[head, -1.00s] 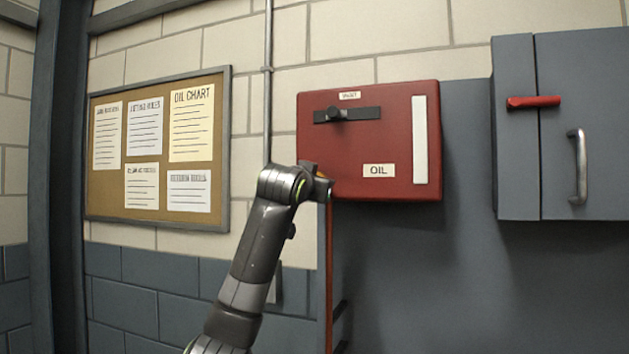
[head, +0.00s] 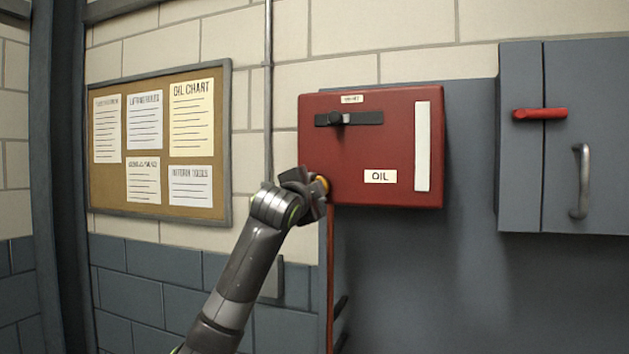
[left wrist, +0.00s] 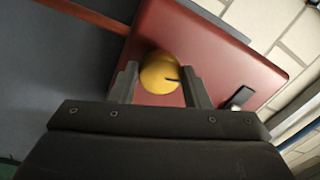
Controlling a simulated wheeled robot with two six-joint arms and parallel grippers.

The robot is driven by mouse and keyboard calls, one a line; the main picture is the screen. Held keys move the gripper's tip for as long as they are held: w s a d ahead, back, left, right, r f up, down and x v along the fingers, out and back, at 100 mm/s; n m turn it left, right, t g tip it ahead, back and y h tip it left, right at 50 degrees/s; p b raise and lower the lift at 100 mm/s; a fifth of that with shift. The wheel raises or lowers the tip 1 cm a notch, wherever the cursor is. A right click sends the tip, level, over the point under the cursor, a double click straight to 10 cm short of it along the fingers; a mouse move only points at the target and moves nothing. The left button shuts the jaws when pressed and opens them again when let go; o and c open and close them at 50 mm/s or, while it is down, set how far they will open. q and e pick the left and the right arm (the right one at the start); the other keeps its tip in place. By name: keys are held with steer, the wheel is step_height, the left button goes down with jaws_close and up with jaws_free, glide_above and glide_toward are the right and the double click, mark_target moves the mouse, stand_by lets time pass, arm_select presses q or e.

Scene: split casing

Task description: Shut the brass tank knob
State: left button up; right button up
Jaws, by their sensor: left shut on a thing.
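The brass knob (left wrist: 160,73) is a round yellow disc with a dark mark, on the lower part of the red oil tank's front. My left gripper (left wrist: 158,80) has its two fingers on either side of the knob and is shut on it. In the head view only a sliver of the knob (head: 323,183) shows, behind my left gripper (head: 312,187). The red tank (head: 370,150) hangs on the wall with an OIL label and a pale vertical strip. My right gripper is in neither view.
A black slider bar (head: 365,118) with a small knob sits on the tank's upper front. A grey cabinet (head: 610,150) with a red lever (head: 540,114) and metal handle (head: 580,180) stands to the right. A notice board (head: 165,185) and a vertical pipe (head: 268,90) are to the left.

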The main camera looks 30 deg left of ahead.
arm_select(q)
steer(key=shift+m+p, duration=0.9)
steer(key=shift+m, duration=0.3)
steer(key=o, duration=1)
steer(key=shift+c, duration=0.2)
steer(key=b+v, duration=0.7)
steer(key=v, duration=1)
steer(key=shift+s+a+b, duration=0.15)
steer(key=shift+s+b, duration=0.2)
